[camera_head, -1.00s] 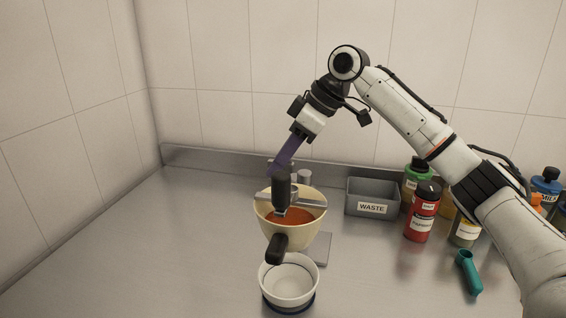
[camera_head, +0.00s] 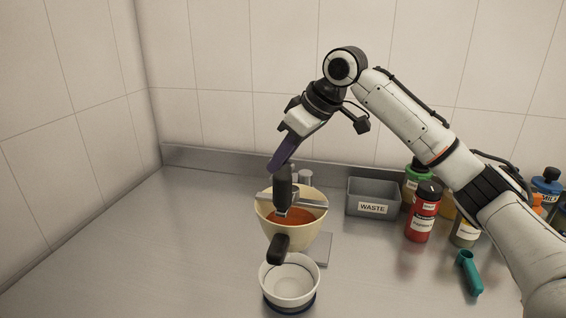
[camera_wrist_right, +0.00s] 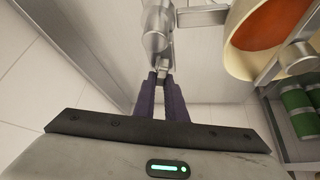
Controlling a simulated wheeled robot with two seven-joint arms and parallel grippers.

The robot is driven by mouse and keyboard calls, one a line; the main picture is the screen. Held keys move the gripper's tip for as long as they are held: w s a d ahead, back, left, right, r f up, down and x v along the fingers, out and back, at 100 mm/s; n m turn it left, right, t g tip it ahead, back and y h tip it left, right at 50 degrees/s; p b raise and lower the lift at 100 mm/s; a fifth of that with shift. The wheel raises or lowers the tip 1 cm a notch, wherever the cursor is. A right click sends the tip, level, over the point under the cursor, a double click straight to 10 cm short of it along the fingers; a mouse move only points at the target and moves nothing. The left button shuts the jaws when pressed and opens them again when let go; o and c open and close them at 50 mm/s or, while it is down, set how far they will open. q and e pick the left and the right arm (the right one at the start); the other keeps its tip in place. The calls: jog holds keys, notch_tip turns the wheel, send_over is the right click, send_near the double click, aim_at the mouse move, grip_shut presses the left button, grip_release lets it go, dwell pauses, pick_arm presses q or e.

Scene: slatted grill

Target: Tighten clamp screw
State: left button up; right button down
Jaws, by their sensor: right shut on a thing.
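My right gripper (camera_head: 277,165) reaches down from the upper right, its purple fingers ending behind the upright black handle (camera_head: 282,187). In the right wrist view, the purple fingers (camera_wrist_right: 160,80) are shut on a small metal tab, apparently the clamp screw's grip (camera_wrist_right: 161,68), below a silver cylindrical part (camera_wrist_right: 156,25). A metal bar (camera_head: 310,200) crosses the cream bowl (camera_head: 290,235), which holds orange-red liquid (camera_head: 293,215). The bowl also shows in the right wrist view (camera_wrist_right: 240,55). In the head view the screw is hidden. My left gripper is not in view.
A white bowl (camera_head: 290,285) stands in front, under a second black handle (camera_head: 278,249). A grey WASTE bin (camera_head: 372,197), a red bottle (camera_head: 423,213) and other bottles stand right. A teal object (camera_head: 469,272) lies at right. The left counter (camera_head: 150,250) is clear.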

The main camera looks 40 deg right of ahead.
jog(key=shift+s+d+f+m, duration=0.1)
jog(key=shift+s+f+m, duration=0.05)
jog(key=shift+f+m, duration=0.15)
